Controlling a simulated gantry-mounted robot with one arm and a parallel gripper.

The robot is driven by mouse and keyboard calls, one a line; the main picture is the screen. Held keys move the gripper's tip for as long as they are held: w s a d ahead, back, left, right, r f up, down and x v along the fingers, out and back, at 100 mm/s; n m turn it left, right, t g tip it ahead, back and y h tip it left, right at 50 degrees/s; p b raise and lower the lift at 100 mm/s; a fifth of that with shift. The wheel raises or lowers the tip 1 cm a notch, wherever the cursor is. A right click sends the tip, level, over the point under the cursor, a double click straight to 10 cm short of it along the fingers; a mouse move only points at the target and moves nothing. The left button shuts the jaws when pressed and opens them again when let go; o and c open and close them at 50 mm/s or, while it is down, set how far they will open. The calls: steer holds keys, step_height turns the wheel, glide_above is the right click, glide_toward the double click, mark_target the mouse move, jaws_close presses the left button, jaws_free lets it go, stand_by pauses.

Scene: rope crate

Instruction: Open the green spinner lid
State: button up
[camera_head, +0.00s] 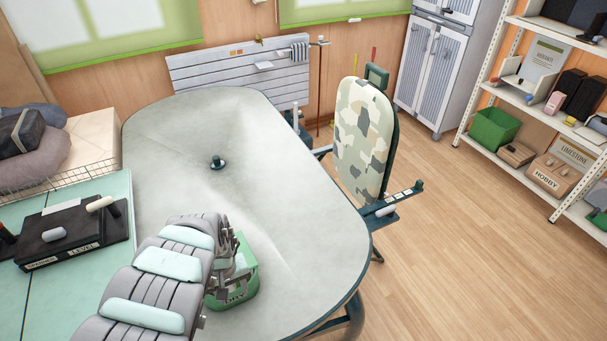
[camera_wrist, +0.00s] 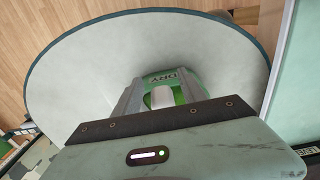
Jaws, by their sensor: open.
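The green spinner (camera_head: 246,289) stands on the pale table, close to its near edge, largely covered by my arm in the head view. In the wrist view its green top (camera_wrist: 165,76) carries the letters DRY, and a white round-ended part (camera_wrist: 162,97) shows between my fingers. My gripper (camera_wrist: 161,92) is open over the spinner, with one finger to each side of the white part. I cannot tell whether the fingers touch it. The lid's edge and the rest of the spinner are hidden by my gripper.
The pale table (camera_head: 290,200) is mostly bare, with a small dark green knob (camera_head: 217,163) near its middle. A camouflage-patterned chair (camera_head: 363,135) stands at its right. A black tray (camera_head: 72,240) lies on the mint surface at left.

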step_height(320, 180, up, 7)
steer(key=p, duration=0.6)
steer(key=w+d+r+t+h, duration=0.1)
steer(key=w+d+r+t, duration=0.2)
steer(key=w+d, duration=0.3)
steer(key=w+d+r+t+h, duration=0.1)
steer(key=w+d+r+t, duration=0.2)
steer(key=w, duration=1)
steer(key=w+d+r+t+h, duration=0.1)
steer(key=w+d+r+t, duration=0.3)
steer(key=w+d, duration=0.5)
steer(key=shift+w+d+t+h+b, duration=0.25)
steer(key=shift+w+t+b, duration=0.2)
steer(key=shift+w+t, duration=0.3)
steer(key=shift+c, duration=0.4)
